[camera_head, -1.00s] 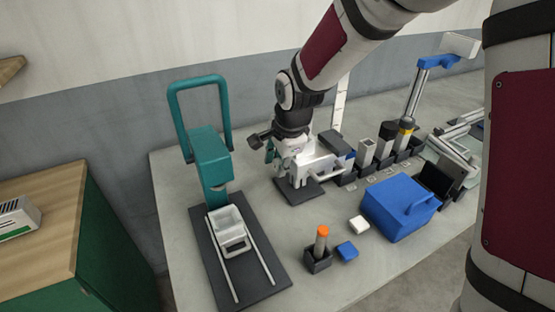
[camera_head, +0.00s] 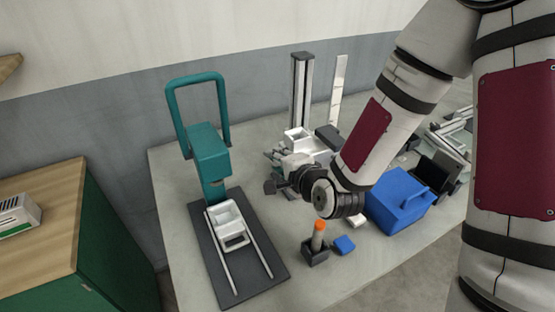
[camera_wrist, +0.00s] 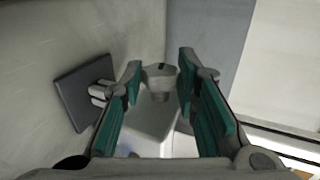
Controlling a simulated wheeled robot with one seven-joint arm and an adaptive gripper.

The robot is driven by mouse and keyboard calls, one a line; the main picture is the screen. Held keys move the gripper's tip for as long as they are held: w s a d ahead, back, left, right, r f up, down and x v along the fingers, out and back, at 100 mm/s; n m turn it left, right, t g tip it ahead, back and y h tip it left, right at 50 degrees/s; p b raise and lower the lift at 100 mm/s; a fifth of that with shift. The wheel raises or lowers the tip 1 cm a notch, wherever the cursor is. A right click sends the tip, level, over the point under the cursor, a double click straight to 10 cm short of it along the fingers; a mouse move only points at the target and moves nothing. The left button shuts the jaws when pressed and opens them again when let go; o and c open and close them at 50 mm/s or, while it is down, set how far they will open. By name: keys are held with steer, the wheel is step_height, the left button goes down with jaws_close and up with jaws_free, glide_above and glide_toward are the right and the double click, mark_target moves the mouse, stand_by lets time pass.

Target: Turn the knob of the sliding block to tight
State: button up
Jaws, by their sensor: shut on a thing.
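The sliding block (camera_head: 297,135) is a white, open-topped box beside a tall dark column (camera_head: 301,88) at the back middle of the table. In the wrist view its pale body (camera_wrist: 155,125) lies below a small grey knob (camera_wrist: 160,70) with a dark mark on top. My gripper (camera_wrist: 159,80) has its teal fingers on both sides of the knob, shut on it. In the head view my gripper (camera_head: 280,160) is at the block's near left side, and my wrist hides the knob and most of the fingers.
A teal stand (camera_head: 208,150) with a white tray (camera_head: 229,222) on rails is at left. A black holder with an orange-topped peg (camera_head: 319,228), a small blue block (camera_head: 344,244) and a blue caddy (camera_head: 398,205) stand in front. A white upright (camera_head: 336,95) rises behind.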

steer(key=shift+s+f+t+y+p, duration=0.1)
steer(key=shift+f+t+y+p, duration=0.25)
steer(key=shift+t, duration=0.55)
steer(key=shift+r, duration=0.1)
steer(key=o, duration=1.2)
steer(key=shift+c, duration=0.2)
steer(key=shift+t, duration=0.3)
steer(key=shift+r, duration=0.15)
